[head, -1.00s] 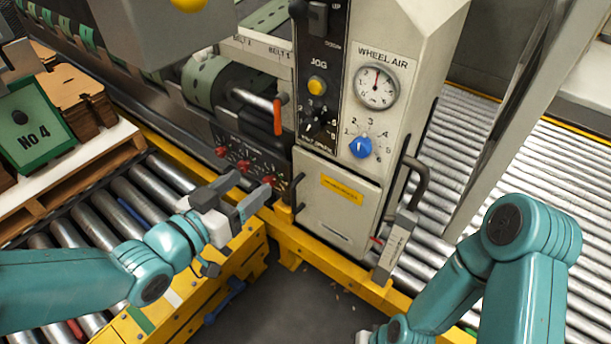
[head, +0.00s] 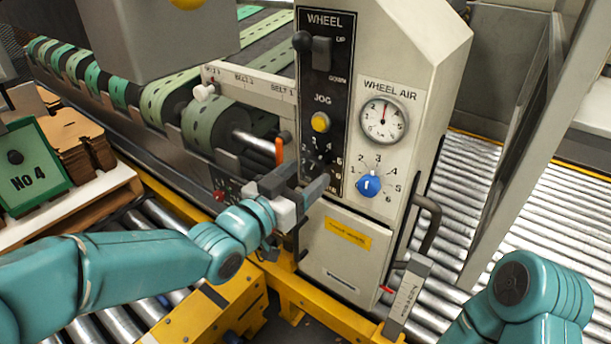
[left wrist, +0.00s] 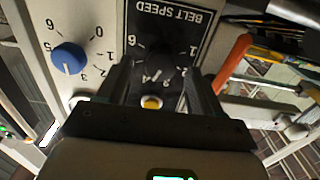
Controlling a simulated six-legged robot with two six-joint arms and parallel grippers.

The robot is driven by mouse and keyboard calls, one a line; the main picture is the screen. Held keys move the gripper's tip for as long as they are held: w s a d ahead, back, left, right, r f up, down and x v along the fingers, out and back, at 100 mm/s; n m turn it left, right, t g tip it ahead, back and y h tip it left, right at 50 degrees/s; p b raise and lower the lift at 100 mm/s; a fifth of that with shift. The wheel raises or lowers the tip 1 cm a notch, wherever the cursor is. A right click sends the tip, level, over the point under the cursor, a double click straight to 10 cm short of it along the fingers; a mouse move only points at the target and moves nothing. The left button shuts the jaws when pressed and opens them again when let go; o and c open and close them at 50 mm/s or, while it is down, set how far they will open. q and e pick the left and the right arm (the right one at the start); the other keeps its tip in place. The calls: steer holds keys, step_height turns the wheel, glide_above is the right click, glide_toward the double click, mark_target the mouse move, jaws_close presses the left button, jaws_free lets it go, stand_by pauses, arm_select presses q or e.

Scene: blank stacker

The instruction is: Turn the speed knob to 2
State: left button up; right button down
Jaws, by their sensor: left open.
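The black speed knob (head: 322,157) sits low on the black strip of the grey control cabinet, ringed by white numbers. In the left wrist view the knob (left wrist: 160,64) lies under the upside-down words BELT SPEED; which number its pointer marks is too small to tell. My left gripper (head: 298,180) is open, in front of and slightly below the knob, covering part of its dial in the head view. In the left wrist view its two fingers (left wrist: 158,78) stand on either side of the knob; contact cannot be told. My right gripper is out of view.
A blue knob (head: 369,186) with its own numbers and a gauge (head: 384,120) are to the right. A yellow jog button (head: 320,122) is above. An orange-red handle (head: 279,151) stands close left of the strip. A cabinet door (head: 335,255) is below.

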arm_select(q)
steer(key=shift+w+d, duration=0.35)
steer(key=shift+w, duration=0.25)
steer(key=c, duration=1.1)
steer(key=shift+o, duration=0.2)
